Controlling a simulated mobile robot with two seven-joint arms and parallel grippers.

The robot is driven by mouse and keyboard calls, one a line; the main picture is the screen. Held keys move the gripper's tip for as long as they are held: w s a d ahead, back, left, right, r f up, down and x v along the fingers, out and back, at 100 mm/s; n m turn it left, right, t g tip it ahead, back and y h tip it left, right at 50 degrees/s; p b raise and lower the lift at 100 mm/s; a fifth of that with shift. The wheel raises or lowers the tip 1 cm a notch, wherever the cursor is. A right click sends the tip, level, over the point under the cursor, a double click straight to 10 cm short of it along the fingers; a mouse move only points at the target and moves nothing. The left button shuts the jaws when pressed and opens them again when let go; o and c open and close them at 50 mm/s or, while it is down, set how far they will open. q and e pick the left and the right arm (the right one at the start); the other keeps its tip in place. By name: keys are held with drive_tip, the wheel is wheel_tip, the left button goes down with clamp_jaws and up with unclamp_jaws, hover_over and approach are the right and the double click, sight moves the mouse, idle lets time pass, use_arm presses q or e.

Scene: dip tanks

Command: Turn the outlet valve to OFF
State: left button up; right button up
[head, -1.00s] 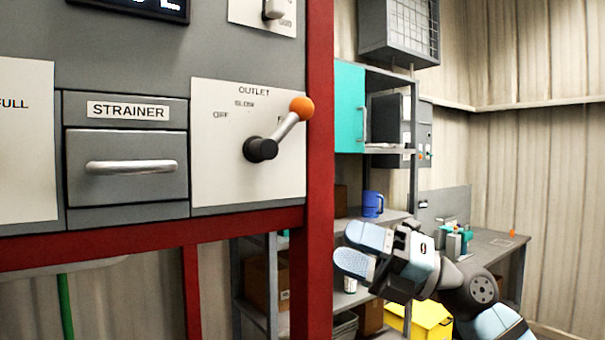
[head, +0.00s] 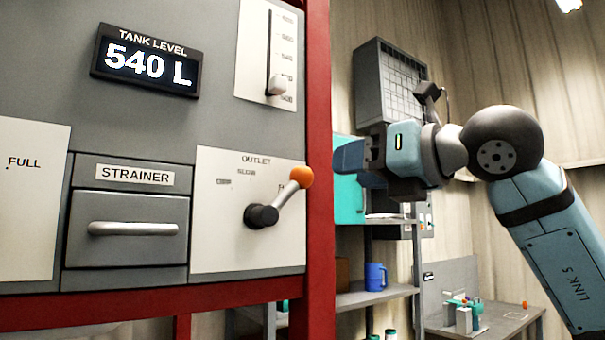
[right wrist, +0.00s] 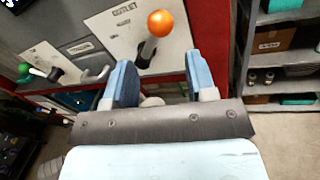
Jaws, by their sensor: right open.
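The outlet valve is a grey lever with an orange knob (head: 301,177) on a black hub, mounted on a white plate (head: 215,255) marked OUTLET, OFF and SLOW. The lever slants up and right, away from OFF, and covers most of a third label at the right. My right gripper (head: 349,160) is to the right of the knob and slightly higher in the head view, apart from it. In the right wrist view, my right gripper (right wrist: 160,60) is open and empty, with the orange knob (right wrist: 161,23) beyond the gap between its fingers. My left gripper is out of view.
A red post (head: 319,120) stands at the panel's right edge. Left of the valve is the strainer drawer (head: 125,255) with a bar handle; above are a tank display (head: 145,62) reading 540 L and a slider (head: 277,86). Shelves with a blue mug (head: 375,276) stand behind.

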sight(310, 175)
drive_tip(key=p+x, duration=0.2)
drive_tip(key=x, duration=0.8)
drive_tip(key=shift+w+a, duration=0.15)
drive_tip(key=shift+a, duration=0.15)
clamp_jaws()
